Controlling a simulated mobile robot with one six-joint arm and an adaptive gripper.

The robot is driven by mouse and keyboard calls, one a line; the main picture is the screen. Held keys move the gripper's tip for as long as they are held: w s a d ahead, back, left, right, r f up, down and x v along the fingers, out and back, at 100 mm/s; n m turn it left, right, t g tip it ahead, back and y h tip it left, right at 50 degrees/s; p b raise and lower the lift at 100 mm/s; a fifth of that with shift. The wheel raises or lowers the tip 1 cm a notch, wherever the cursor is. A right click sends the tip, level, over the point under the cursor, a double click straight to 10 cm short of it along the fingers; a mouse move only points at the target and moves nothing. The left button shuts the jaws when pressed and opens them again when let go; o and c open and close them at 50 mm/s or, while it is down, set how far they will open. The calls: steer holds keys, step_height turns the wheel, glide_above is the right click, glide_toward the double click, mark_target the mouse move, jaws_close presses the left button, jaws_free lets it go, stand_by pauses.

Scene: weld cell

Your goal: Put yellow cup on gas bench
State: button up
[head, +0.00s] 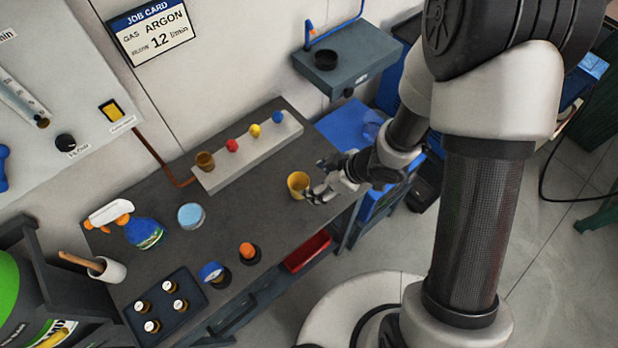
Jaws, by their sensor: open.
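The yellow cup (298,184) stands upright on the dark bench top (225,222), near its right front edge. My gripper (318,194) is just to the right of the cup, with its fingers pointing at it. The gripper is open, and I cannot tell whether a finger touches the cup. I cannot tell from the picture whether this dark bench is the gas bench; a gauge panel (60,90) and a job card reading gas argon (151,33) are on the wall behind it.
A pale rail (248,152) with coloured knobs runs along the back. A spray bottle (138,226), a light-blue-topped tin (191,215), a blue-topped item (213,274), an orange-topped item (249,253) and a tray of small jars (186,330) occupy the left and front. The middle is clear.

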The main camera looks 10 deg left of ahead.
steer(key=w+d+r+m+t+h, duration=0.2)
steer(key=w+d+r+m+h, duration=0.1)
steer(key=d+r, duration=0.65)
steer(key=w+d+r+m+t+h, duration=0.2)
steer(key=d+r+m+t+h, duration=0.15)
steer(key=d+r, duration=0.55)
steer(key=s+d+r+m+g+h, duration=0.25)
steer(key=s+r+m, duration=0.25)
steer(key=s+r, duration=0.4)
steer(key=s+a+r+m+y, duration=0.1)
steer(key=s, duration=0.4)
steer(key=s+a+r+m+y, duration=0.1)
steer(key=s+m, duration=0.1)
steer(key=s, duration=0.3)
steer(key=shift+a+r+y+p, duration=0.25)
steer(key=shift+a+y+p, duration=0.1)
steer(key=shift+y, duration=0.05)
step_height(320, 180, down, 5)
steer(key=b, duration=0.5)
steer(key=shift+f, duration=0.15)
